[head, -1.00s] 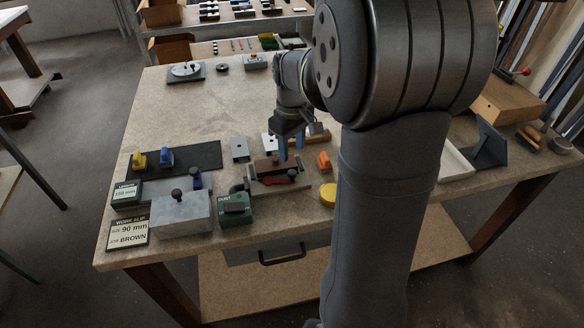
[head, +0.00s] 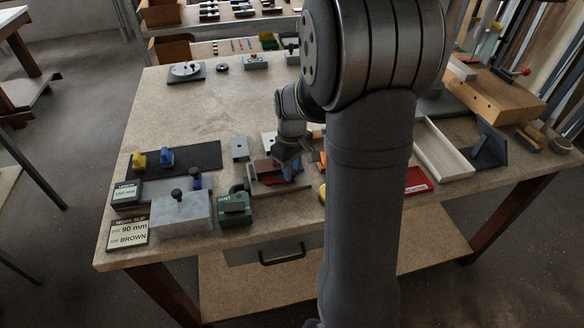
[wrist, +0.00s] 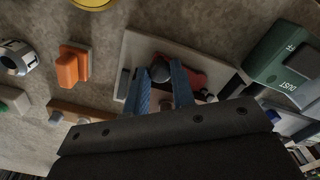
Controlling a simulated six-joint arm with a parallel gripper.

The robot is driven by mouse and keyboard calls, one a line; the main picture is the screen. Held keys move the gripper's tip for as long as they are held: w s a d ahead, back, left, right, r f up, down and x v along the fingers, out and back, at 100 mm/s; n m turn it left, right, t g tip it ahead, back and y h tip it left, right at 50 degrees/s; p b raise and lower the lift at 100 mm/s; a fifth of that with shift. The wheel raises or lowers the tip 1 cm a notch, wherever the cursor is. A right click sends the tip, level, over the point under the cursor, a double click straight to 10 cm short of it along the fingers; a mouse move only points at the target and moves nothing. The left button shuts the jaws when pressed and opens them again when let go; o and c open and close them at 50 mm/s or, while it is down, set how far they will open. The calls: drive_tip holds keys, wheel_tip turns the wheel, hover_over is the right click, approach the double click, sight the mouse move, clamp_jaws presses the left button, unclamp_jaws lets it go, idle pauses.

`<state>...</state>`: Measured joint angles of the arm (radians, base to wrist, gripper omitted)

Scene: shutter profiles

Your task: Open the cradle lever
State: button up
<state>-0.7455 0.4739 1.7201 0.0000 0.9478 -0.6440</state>
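The cradle (head: 262,188) is a pale block with a brown top near the front of the bench, just right of the green dust box. Its red lever (head: 275,180) is mostly hidden by my gripper in the head view. In the wrist view the red lever (wrist: 194,80) shows beside the right finger. My gripper (head: 290,171) is low over the cradle, its blue fingers pointing down. In the wrist view my gripper (wrist: 161,80) has its fingers apart, with a dark round knob (wrist: 160,73) between the tips. I cannot tell whether they touch it.
The green dust box (head: 235,208) and a grey block (head: 181,214) with a knob stand left of the cradle. An orange clamp piece (wrist: 72,66) stands nearby. A white tray (head: 443,150) lies at the right. The bench's back middle is clear.

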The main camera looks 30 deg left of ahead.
clamp_jaws()
drive_tip(key=shift+s, duration=0.1)
drive_tip(key=s+m, duration=0.1)
drive_tip(key=m, duration=0.1)
drive_tip(key=s+d+m, duration=0.1)
drive_tip(key=m, duration=0.1)
drive_tip(key=shift+s, duration=0.1)
drive_tip(key=m, duration=0.1)
drive_tip(key=s+m, duration=0.1)
drive_tip(key=m, duration=0.1)
drive_tip(key=shift+s, duration=0.25)
drive_tip(key=m, duration=0.1)
drive_tip(key=s+m, duration=0.1)
drive_tip(key=shift+s+a+m, duration=0.1)
drive_tip(key=shift+s+m, duration=0.15)
drive_tip(key=shift+m, duration=0.15)
drive_tip(key=s+m, duration=0.1)
drive_tip(key=m, duration=0.2)
drive_tip(key=shift+s+a, duration=0.4)
drive_tip(key=shift+s+a+m, duration=0.25)
drive_tip(key=shift+s+m, duration=0.05)
drive_tip(key=shift+m, duration=0.5)
drive_tip(key=shift+s+a+m, duration=0.2)
drive_tip(key=shift+s+m, duration=0.1)
drive_tip(key=shift+m, duration=0.5)
